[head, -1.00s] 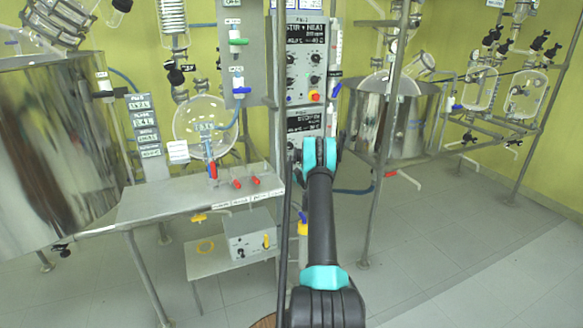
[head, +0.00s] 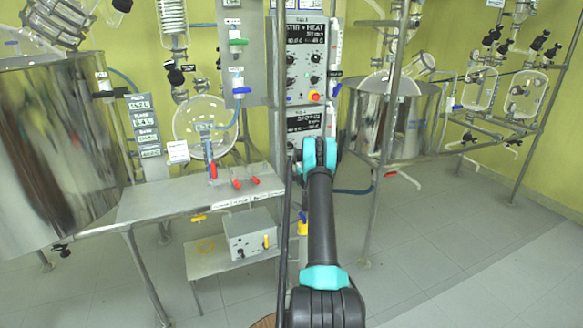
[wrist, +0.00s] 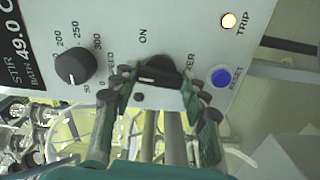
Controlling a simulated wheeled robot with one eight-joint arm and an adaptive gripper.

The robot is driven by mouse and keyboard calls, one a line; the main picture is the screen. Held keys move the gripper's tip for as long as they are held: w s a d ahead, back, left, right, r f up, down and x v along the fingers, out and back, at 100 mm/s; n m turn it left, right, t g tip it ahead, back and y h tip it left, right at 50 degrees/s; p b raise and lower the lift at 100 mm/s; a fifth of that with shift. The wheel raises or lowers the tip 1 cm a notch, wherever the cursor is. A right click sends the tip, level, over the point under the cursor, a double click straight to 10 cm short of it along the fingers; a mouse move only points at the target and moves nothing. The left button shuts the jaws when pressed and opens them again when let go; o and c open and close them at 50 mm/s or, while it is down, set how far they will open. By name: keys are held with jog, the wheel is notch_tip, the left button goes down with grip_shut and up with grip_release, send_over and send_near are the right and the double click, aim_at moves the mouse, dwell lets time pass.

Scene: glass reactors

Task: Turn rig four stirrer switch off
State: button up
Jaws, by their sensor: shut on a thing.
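In the wrist view, a black rotary switch (wrist: 160,70) sits on a pale grey control panel (wrist: 120,22). The word ON is printed beside it, and its other lettering is partly covered by my gripper. My gripper (wrist: 158,84) is shut on the switch, with one finger on each side of it. In the head view, the lower control panel (head: 304,121) is on the rack behind my arm. There my arm hides the switch and the gripper's fingertips, so the rig number cannot be read.
On the same panel are a black speed knob (wrist: 76,67), a lit TRIP lamp (wrist: 229,20) and a blue RESET button (wrist: 221,76). An upper panel with a red button (head: 315,96) is above. Metal posts (head: 392,125) and a steel vessel (head: 420,120) stand to the right.

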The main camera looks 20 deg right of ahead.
jog(key=shift+n, duration=0.6)
jog(key=o, duration=1.2)
jog(key=shift+c, duration=0.2)
jog(key=s, duration=1.2)
jog(key=shift+d, duration=0.2)
